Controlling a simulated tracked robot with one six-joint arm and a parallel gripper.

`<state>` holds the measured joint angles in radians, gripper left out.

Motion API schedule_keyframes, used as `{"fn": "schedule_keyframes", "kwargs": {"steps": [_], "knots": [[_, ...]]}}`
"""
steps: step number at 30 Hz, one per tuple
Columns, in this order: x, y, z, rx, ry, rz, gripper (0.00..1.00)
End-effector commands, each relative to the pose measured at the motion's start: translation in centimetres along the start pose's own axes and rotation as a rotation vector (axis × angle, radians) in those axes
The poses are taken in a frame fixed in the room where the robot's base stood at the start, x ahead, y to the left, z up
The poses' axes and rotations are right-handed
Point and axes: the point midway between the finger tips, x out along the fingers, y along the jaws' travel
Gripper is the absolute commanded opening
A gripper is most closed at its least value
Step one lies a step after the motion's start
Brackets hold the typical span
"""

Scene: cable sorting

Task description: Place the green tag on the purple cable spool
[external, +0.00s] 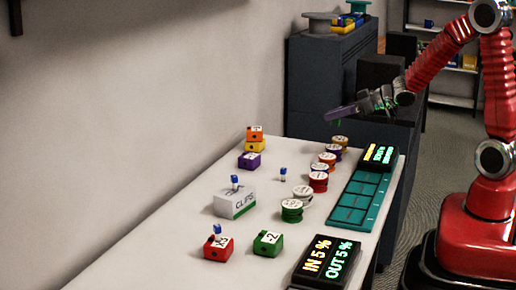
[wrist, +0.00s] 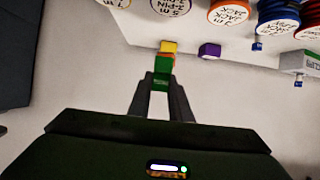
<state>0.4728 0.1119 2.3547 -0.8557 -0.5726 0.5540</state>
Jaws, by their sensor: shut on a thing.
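My gripper (external: 337,114) hangs in the air above the far end of the table. In the wrist view its two fingers (wrist: 161,87) are shut on the green tag (wrist: 161,79), a small green block with a label. The purple cable spool (wrist: 172,6) has a white printed top and a purple rim, cut by the top edge of the wrist view. In the external view the purple spool (external: 333,151) is in the row of spools, below my gripper in the picture. The held tag is too small to make out clearly there.
Other spools line the table, including a red one (external: 318,183) and a green one (external: 292,212). A teal mat (external: 352,198) lies to their right. An orange-and-yellow block stack (external: 254,139), a purple block (external: 249,161) and the CLIPS box (external: 234,204) stand to the left.

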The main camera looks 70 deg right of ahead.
Motion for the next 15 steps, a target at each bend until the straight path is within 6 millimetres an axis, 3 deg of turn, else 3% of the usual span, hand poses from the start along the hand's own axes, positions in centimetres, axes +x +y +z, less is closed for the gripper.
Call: {"fn": "schedule_keyframes", "kwargs": {"steps": [6,15], "knots": [[1.3,0.0,2.8,0.002,-0.003,0.0,0.0],[1.5,0.0,3.1,-0.001,0.0,-0.001,0.0]]}}
